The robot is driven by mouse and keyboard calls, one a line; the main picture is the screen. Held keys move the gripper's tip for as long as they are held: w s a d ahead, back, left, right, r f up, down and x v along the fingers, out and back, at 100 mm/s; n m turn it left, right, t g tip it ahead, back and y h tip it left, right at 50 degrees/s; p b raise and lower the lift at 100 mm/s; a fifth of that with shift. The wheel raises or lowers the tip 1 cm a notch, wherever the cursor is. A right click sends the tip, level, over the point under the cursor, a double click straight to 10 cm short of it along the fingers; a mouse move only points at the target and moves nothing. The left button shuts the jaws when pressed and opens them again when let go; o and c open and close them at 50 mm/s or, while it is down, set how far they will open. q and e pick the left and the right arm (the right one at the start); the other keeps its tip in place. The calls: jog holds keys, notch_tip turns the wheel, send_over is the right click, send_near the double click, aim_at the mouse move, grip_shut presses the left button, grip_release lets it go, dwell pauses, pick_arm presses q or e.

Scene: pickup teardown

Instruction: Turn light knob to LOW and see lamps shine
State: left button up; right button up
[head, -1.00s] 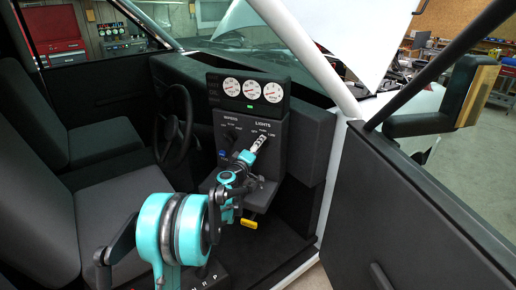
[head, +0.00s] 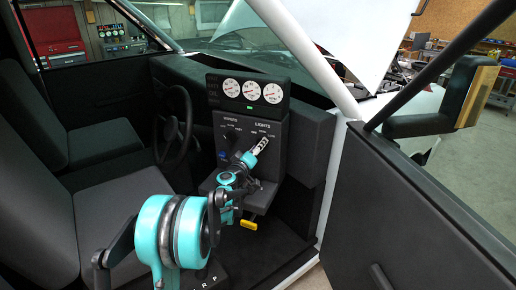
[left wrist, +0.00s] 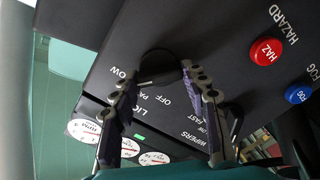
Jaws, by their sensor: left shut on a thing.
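The dark light knob (left wrist: 157,66) sits on the black dash panel (head: 281,163) under the LIGHTS label, with OFF, PARK and LOW marks partly readable. My left gripper (left wrist: 163,74) has its two fingers on either side of the knob and is shut on it. In the head view the same gripper (head: 264,142) reaches the knob from below and hides most of it. I cannot tell exactly which mark the knob points to. No lamps of the truck can be made out. My right gripper is not in view.
Left of the lights is the wipers knob (head: 232,135). Gauges (head: 251,90) and a small green light (head: 250,108) are above. The red HAZ button (left wrist: 267,51) and blue FOG button (left wrist: 298,94) are nearby. The open door (head: 410,210) stands at right; the steering wheel (head: 176,125) is at left.

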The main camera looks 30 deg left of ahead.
pick_arm(q)
jog(key=o, duration=1.2)
jog(key=shift+c, duration=0.2)
jog(key=shift+s, duration=0.1)
jog(key=s+d, duration=0.1)
jog(key=s, duration=1)
jog(key=shift+s+d, duration=0.3)
jog(key=shift+s, duration=0.05)
